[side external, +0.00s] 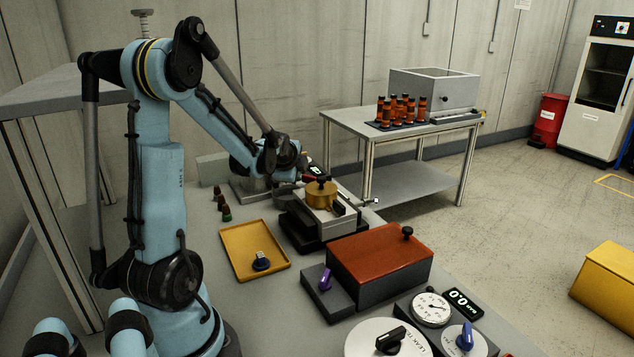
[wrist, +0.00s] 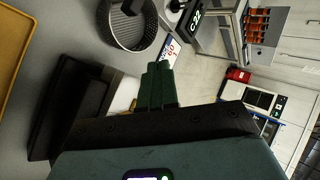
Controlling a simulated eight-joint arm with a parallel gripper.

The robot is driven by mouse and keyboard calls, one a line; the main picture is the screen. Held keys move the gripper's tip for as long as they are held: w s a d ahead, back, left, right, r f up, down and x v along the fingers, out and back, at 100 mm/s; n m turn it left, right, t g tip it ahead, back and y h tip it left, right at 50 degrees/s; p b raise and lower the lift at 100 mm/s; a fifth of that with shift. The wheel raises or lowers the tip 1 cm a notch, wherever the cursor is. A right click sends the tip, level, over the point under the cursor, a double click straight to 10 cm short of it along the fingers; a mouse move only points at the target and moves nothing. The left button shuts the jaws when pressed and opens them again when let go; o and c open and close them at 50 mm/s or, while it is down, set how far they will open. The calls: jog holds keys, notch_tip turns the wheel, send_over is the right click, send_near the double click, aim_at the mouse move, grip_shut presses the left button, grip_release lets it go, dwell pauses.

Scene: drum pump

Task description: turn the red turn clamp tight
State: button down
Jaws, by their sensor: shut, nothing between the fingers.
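I cannot make out a red turn clamp for certain in either view. My gripper (wrist: 158,70) shows in the wrist view as dark green fingers closed together, with nothing between them. In the side external view the wrist end of my arm is over the far part of the bench, just behind and left of a device with a brass cylinder (side external: 321,196) and black knob on top. The fingertips are too small or hidden there, so contact with anything cannot be told. A small red bit (side external: 506,352) at the bottom right edge is cut off.
A red-lidded box (side external: 380,252) with a black knob stands on the bench. A yellow tray (side external: 236,262) holds a small blue-knobbed part. Dials and a display (side external: 463,302) are in front. The wrist view shows a round metal dish (wrist: 123,38) and a black block (wrist: 68,112) beside the fingers.

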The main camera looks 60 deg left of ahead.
jog(key=s+d+r, duration=0.3)
jog(key=s+r, duration=0.3)
jog(key=r, duration=0.1)
jog(key=w+d+n+g+y, duration=0.1)
jog(key=w+d+n+g, duration=0.25)
jog(key=d, duration=0.45)
jog(key=shift+n+t, duration=0.25)
jog(key=shift+t, duration=0.1)
jog(key=shift+w+r+x, duration=0.1)
jog(key=shift+w+x, duration=0.05)
jog(key=shift+x, duration=2.45)
jog(key=shift+w+r+x, duration=0.15)
jog(key=shift+w+x, duration=0.05)
jog(key=shift+x, duration=2.35)
jog(key=shift+s+a+m+t+h, duration=0.2)
jog(key=shift+a+m+t, duration=0.1)
jog(key=shift+m+t, duration=0.35)
jog(key=shift+s+a+m+t+h, duration=0.15)
jog(key=shift+a+m+t, duration=0.25)
jog(key=shift+m, duration=0.45)
jog(key=shift+s+a+m+t+h, duration=0.1)
jog(key=shift+a+m+t+h, duration=0.2)
jog(key=shift+m+t, duration=0.35)
jog(key=shift+s+a, duration=0.1)
jog(key=shift+a, duration=1.3)
